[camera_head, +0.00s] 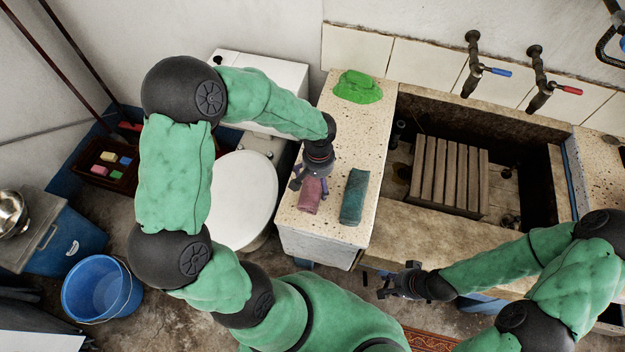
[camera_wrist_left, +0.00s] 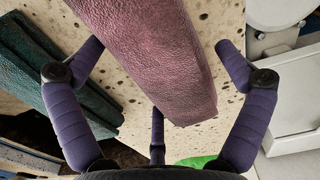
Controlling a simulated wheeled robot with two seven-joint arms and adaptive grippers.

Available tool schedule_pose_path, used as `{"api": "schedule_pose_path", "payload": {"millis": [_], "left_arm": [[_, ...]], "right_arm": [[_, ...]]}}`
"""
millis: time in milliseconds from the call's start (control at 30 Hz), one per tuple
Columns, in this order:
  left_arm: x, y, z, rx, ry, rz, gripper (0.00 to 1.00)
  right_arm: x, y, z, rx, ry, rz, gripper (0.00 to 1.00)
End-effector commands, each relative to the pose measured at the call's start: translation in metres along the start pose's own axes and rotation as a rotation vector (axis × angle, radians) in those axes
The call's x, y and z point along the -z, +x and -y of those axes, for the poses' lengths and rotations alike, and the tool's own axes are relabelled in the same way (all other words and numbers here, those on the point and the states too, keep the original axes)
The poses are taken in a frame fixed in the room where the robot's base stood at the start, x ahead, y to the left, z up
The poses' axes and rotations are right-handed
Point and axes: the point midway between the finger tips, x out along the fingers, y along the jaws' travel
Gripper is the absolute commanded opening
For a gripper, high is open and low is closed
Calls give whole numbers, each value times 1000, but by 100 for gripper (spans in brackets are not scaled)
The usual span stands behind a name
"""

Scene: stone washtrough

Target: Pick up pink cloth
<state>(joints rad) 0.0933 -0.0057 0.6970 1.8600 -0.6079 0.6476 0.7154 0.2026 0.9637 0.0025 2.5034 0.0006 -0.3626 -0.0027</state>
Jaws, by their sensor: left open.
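The pink cloth (camera_head: 311,197) is a rolled piece lying on the speckled stone counter (camera_head: 366,133). My left gripper (camera_head: 309,186) is open above its far end in the head view. In the left wrist view, the pink cloth (camera_wrist_left: 160,60) lies between the spread purple fingers of my left gripper (camera_wrist_left: 155,100); no finger visibly grips it. My right gripper (camera_head: 388,283) is in front of the trough, away from the cloth; its jaws look spread and empty.
A rolled teal cloth (camera_head: 354,197) lies just right of the pink one; it also shows in the left wrist view (camera_wrist_left: 55,75). A green cloth (camera_head: 358,87) lies at the counter's back. The stone trough (camera_head: 420,217) is right, the toilet (camera_head: 243,200) left.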

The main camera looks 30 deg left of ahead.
Motion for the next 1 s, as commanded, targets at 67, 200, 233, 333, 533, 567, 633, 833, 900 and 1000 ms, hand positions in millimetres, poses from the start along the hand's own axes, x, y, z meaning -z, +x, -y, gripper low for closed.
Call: {"api": "schedule_pose_path", "payload": {"millis": [67, 200, 233, 333, 533, 567, 633, 833, 900, 1000], "left_arm": [[0, 0, 0, 0, 0, 0, 92], [0, 0, 0, 0, 0, 0, 52], [0, 0, 0, 0, 0, 0, 44], [0, 0, 0, 0, 0, 1, 44], [0, 0, 0, 0, 0, 1, 43], [-1, 0, 0, 0, 0, 1, 43], [-1, -1, 0, 0, 0, 1, 43], [0, -14, 0, 0, 0, -2, 43], [0, -23, 0, 1, -1, -1, 43], [-1, -38, -2, 0, 2, -2, 43]], "right_arm": [[0, 0, 0, 0, 0, 0, 31], [0, 0, 0, 0, 0, 0, 31], [0, 0, 0, 0, 0, 0, 31], [0, 0, 0, 0, 0, 0, 31], [0, 0, 0, 0, 0, 0, 31], [0, 0, 0, 0, 0, 0, 31], [0, -1, 0, 0, 0, 0, 31], [0, -5, 2, 0, 0, 0, 31], [0, -8, 3, 0, 0, 0, 31], [0, -13, 5, 0, 0, 0, 31]]}}
